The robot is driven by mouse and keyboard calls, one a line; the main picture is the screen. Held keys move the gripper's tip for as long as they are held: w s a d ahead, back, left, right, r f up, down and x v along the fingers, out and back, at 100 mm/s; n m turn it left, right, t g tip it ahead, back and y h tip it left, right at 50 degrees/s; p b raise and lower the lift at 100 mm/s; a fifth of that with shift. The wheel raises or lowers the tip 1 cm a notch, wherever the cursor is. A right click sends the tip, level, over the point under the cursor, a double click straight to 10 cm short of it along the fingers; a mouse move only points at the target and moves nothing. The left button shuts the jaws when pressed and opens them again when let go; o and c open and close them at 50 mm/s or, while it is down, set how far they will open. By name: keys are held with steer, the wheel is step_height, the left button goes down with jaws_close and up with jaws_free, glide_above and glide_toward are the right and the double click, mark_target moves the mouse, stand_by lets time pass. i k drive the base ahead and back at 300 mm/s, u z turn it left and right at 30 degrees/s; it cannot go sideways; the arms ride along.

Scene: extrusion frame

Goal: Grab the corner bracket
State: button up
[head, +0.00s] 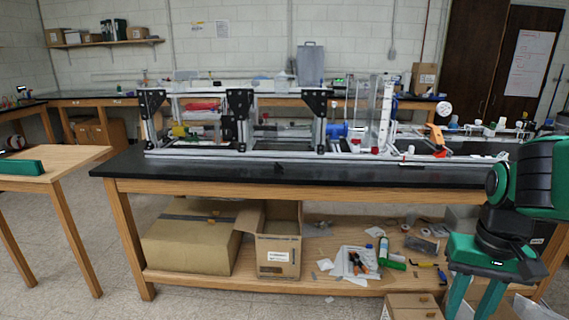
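A small black piece (279,167), which looks like a loose corner bracket, lies on the black tabletop (200,170) in front of the extrusion frame; it is too small to make out its shape. Larger black corner plates (239,103) are fixed to the frame's uprights. My gripper (473,303) hangs at the lower right, in front of the table and well right of the small black piece. Its two green fingers point down with a gap between them, and nothing shows in the gap. The fingertips reach the picture's bottom edge.
The extrusion frame (275,154) stands along the back of the tabletop; the strip in front is mostly clear. An orange-and-black tool (437,138) is at the right. The lower shelf (330,286) holds cardboard boxes (192,247) and loose items. A side table (75,160) stands at the left.

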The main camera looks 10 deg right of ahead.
mark_target(279, 169)
steer(key=i, duration=1.65)
steer(key=u, duration=0.1)
